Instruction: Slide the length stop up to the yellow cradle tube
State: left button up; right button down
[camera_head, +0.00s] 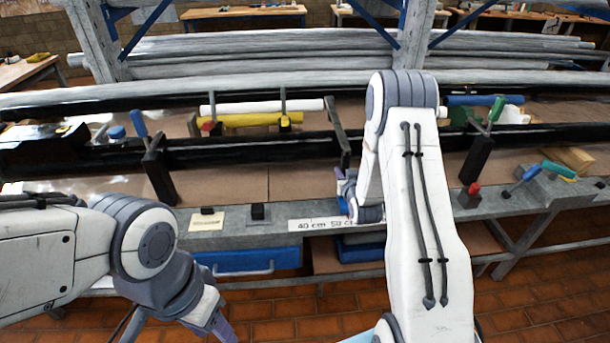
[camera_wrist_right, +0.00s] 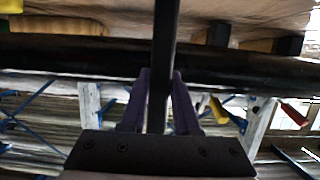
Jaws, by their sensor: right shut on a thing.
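The yellow tube (camera_head: 247,120) lies level on the bench, just below a white tube (camera_head: 262,107) in the head view. The length stop is a dark bar (camera_head: 338,130) to the right of the yellow tube's right end, with a gap between them. My right gripper (camera_head: 346,190) is at the stop's near, lower end. In the right wrist view the right gripper (camera_wrist_right: 158,95) is shut on a dark upright bar (camera_wrist_right: 162,55), which stands between its fingers. My left gripper (camera_head: 215,322) hangs low at the front left, away from the bench parts; its finger gap is unclear.
A dark rail (camera_head: 250,152) runs along the bench. Another dark stand (camera_head: 160,170) is at the left, and a blue-handled tool (camera_head: 140,125) is near it. Green (camera_head: 495,110) and red (camera_head: 474,188) handles are at the right. A label strip (camera_head: 320,224) is on the front edge.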

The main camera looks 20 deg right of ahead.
jog(key=w+a+b, duration=0.1)
jog(key=w+a, duration=0.2)
jog(key=a, duration=0.8)
jog(key=shift+a+b, duration=0.25)
jog(key=shift+b, duration=0.05)
dwell(1.1)
jog(key=shift+a+r, duration=0.1)
jog(key=c, duration=0.6)
grip_release()
jog(key=shift+a, duration=0.1)
jog(key=shift+c, duration=0.2)
jog(key=shift+s, duration=0.15)
jog(key=v, duration=0.7)
